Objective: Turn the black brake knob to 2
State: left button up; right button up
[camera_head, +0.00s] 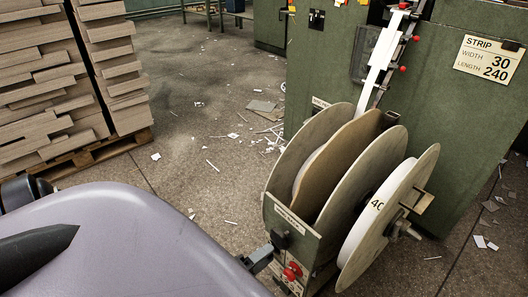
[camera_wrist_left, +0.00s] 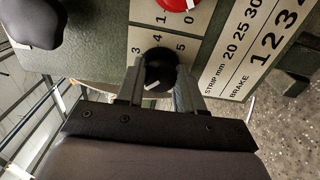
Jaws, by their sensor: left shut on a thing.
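The black brake knob (camera_wrist_left: 158,70) sits on a pale dial plate in the left wrist view, with the numbers 3, 4 and 5 showing around its upper side. Its white pointer mark points to the lower left of that picture; the numbers on that side are hidden. My left gripper (camera_wrist_left: 159,80) is shut on the knob, one finger on each side. In the head view my left gripper (camera_head: 267,262) is at the front of the reel stand, and I cannot make out the black knob there. My right gripper is not in view.
A red knob (camera_head: 291,271) is close beside my gripper; it also shows in the left wrist view (camera_wrist_left: 177,3). Large reel discs (camera_head: 372,185) rise above the stand. The green machine (camera_head: 450,120) stands behind. Stacked boards (camera_head: 45,80) are at the left, with scraps on the floor.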

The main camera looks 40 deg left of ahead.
pick_arm(q)
jog(key=shift+m, duration=1.9)
jog(key=shift+f, duration=0.1)
jog(key=o, duration=1)
jog(key=shift+o, duration=0.2)
jog(key=shift+s, duration=0.1)
